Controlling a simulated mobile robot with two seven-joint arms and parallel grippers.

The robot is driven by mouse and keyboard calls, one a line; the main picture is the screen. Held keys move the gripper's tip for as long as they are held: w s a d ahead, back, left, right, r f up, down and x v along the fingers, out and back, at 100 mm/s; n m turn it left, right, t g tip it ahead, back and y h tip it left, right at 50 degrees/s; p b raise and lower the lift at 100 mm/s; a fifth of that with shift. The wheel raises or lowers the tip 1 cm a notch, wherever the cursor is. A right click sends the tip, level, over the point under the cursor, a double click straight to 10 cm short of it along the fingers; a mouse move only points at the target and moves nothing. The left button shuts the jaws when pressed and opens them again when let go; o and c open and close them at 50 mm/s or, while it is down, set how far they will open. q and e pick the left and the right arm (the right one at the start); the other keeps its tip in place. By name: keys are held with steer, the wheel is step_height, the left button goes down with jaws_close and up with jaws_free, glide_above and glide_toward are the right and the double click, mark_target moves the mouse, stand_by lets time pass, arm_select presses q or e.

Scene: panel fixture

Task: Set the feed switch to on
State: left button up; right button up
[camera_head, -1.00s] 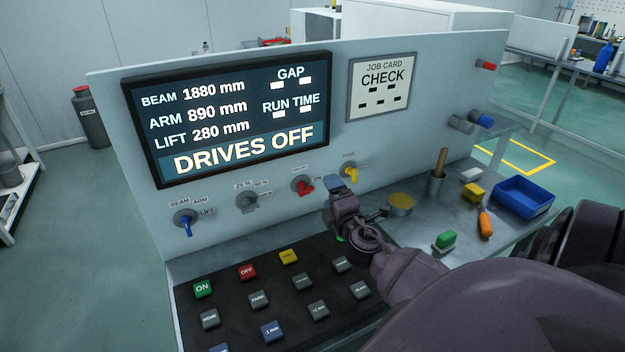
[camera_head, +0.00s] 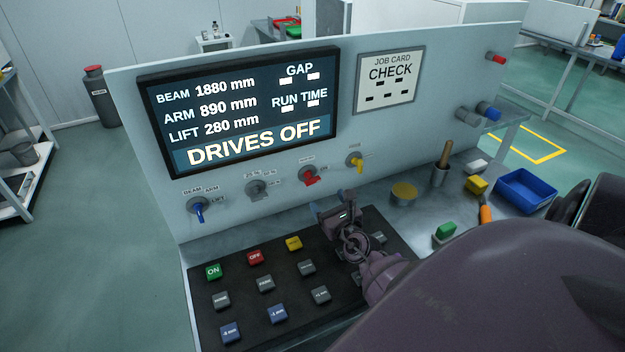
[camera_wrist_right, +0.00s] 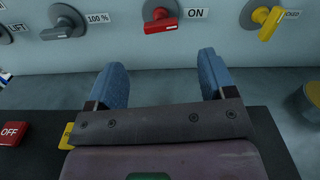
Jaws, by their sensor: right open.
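A switch with a red handle (camera_head: 310,177) is on the upright panel, third from the left in its row. In the right wrist view its red handle (camera_wrist_right: 160,23) lies below a grey hub, with ON printed to the right. The small label above it is unreadable, so I cannot confirm the name feed. My right gripper (camera_head: 330,203) is in front of and below this switch, over the back of the keypad. In the wrist view its blue fingers (camera_wrist_right: 162,62) are apart with nothing between them, below the red handle and not touching it. My left gripper is not in view.
A yellow-handled switch (camera_head: 357,163) is to the right, a grey one (camera_head: 258,189) and a blue one (camera_head: 199,212) to the left. The keypad (camera_head: 240,295) has several buttons. The screen (camera_head: 240,110) reads DRIVES OFF. A blue tray (camera_head: 526,191) and loose parts lie on the right shelf.

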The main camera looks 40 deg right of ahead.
mark_target(314, 182)
steer(key=x, duration=0.8)
steer(key=shift+w+d, duration=0.1)
steer(key=shift+w, duration=0.3)
steer(key=shift+w+d, duration=0.2)
steer(key=shift+w, duration=0.6)
steer(key=shift+c, duration=0.4)
steer(key=c, duration=0.9)
steer(key=shift+o, duration=0.2)
steer(key=shift+m+b, duration=0.35)
steer(key=shift+m, duration=0.55)
